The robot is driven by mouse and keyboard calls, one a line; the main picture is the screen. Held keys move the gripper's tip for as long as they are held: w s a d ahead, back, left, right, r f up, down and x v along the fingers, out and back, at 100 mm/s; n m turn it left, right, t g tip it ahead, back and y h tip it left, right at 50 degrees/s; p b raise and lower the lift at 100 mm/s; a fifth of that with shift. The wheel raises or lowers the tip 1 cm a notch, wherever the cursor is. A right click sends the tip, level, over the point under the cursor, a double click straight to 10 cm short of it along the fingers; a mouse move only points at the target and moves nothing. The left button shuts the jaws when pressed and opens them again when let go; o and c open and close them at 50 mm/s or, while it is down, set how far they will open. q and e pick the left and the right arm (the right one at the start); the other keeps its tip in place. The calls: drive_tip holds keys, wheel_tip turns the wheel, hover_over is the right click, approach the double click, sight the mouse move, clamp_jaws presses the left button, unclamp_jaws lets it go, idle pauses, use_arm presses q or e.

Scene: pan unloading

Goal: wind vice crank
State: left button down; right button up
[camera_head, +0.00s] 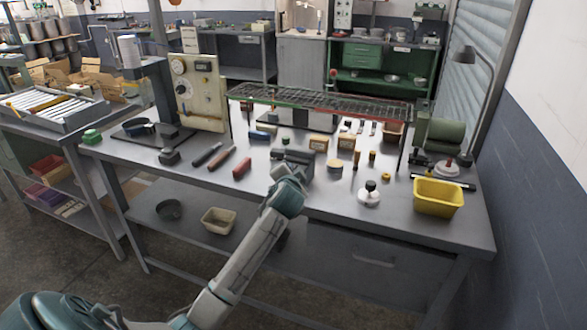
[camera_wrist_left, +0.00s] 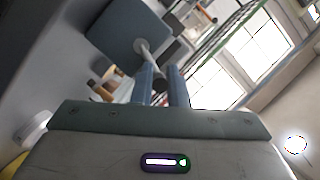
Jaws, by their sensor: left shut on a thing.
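The vice (camera_head: 294,163) is a dark grey block near the front middle of the workbench. My left gripper (camera_head: 283,173) reaches it from the front, and its wrist hides part of the vice's near side. In the left wrist view the vice shows as a blue-grey block (camera_wrist_left: 127,38) with a light shaft (camera_wrist_left: 144,52) coming out towards me. The two fingers of my left gripper (camera_wrist_left: 161,83) are shut at the end of this shaft, on the crank. The crank handle is mostly hidden between the fingers. My right gripper is in neither view.
A wire rack (camera_head: 330,102) spans the bench behind.

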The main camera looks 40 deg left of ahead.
use_arm(q)
drive_tip(key=shift+a+n+p, duration=0.2)
drive_tip(key=shift+n+p, duration=0.1)
drive_tip(key=shift+n, duration=0.1)
drive_tip(key=c, duration=1.4)
unclamp_jaws()
drive_tip(key=shift+c, duration=0.2)
drive_tip(key=shift+s, duration=0.1)
drive_tip(key=b+v, duration=0.2)
drive_tip(key=v, duration=0.8)
drive_tip(key=shift+s+r, duration=0.2)
drive_tip(key=shift+s, duration=0.1)
drive_tip(key=shift+d, duration=0.1)
